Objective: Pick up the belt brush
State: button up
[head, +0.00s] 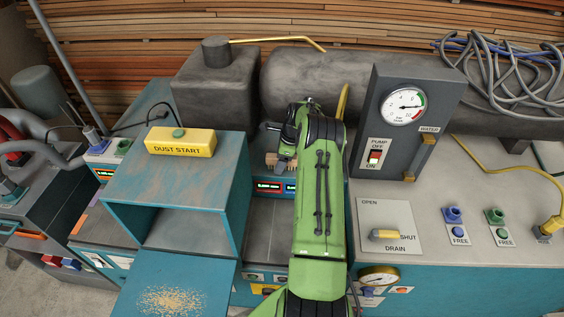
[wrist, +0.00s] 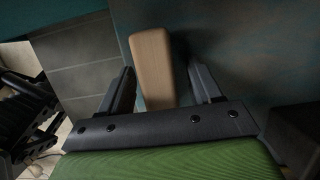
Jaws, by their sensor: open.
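The belt brush, a pale wooden block, lies between the fingers of my gripper in the wrist view (wrist: 152,55). Its far end reaches past the fingertips. In the head view a small part of the brush (head: 271,160) shows at the left of my green arm, with the rest hidden behind the gripper and arm. My gripper (wrist: 161,70) is open, one dark finger on each side of the brush.
A teal open-fronted box (head: 175,190) with a yellow dust start block (head: 180,142) stands left of my arm. A grey pump panel (head: 405,125) stands close on the right. A dark tank (head: 300,80) lies behind. The drain plate (head: 390,228) is right of my arm.

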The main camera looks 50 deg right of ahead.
jog(key=shift+f, duration=0.25)
jog(key=c, duration=1.1)
notch_tip(320, 180, up, 11)
jog(key=shift+f, duration=0.15)
jog(key=o, duration=0.4)
jog(key=shift+c, duration=1.1)
